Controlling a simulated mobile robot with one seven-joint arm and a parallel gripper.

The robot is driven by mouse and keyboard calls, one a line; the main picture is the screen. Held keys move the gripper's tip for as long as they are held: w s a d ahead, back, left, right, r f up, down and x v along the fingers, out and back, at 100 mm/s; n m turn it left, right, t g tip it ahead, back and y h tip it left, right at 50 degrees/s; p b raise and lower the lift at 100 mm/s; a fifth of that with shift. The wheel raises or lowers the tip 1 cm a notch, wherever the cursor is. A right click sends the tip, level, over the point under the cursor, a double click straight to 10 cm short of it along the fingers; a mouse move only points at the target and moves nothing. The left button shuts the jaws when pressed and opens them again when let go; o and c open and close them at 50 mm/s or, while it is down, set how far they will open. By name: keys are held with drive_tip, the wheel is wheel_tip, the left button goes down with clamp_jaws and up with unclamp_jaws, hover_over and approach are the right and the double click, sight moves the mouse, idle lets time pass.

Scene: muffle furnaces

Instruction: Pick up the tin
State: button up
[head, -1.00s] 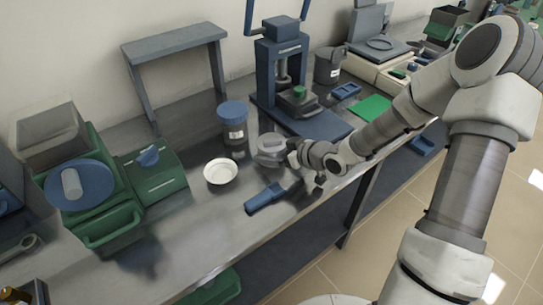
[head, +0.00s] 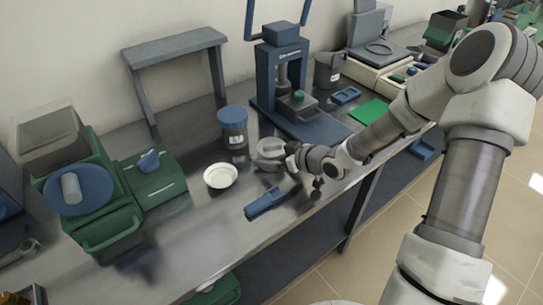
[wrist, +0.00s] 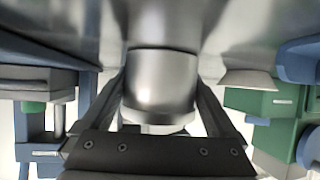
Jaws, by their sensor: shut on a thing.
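The tin (head: 268,151) is a low, round, silvery metal can on the grey bench in the head view. It is between the white bowl and the blue press. My gripper (head: 288,158) reaches it from the right, low over the bench. In the wrist view the tin (wrist: 162,85) is a shiny cylinder between the two dark fingers of my gripper (wrist: 162,100), which are shut on it. Its far side is hidden in the wrist view. I cannot tell whether its base is clear of the bench.
A white bowl (head: 220,175), a blue-lidded jar (head: 234,128) and a blue tray-like piece (head: 265,202) are close by. A blue press (head: 285,85) stands behind. Green equipment (head: 155,180) is at the left. The bench's front edge is near my arm.

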sight(276, 143)
drive_tip(key=shift+r, duration=0.6)
drive_tip(key=r+p, duration=0.2)
drive_tip(key=r, duration=0.1)
drive_tip(key=shift+d+r, duration=0.2)
drive_tip(key=shift+d, duration=0.15)
drive_tip(key=s+d+r+p, duration=0.2)
drive_tip(key=d+r+p, duration=0.3)
drive_tip(key=d, duration=0.5)
drive_tip(key=shift+s+d+r, duration=0.25)
drive_tip(key=shift+d+r, duration=0.15)
drive_tip(key=shift+r, duration=0.3)
drive_tip(key=o, duration=1)
drive_tip(key=c, duration=1)
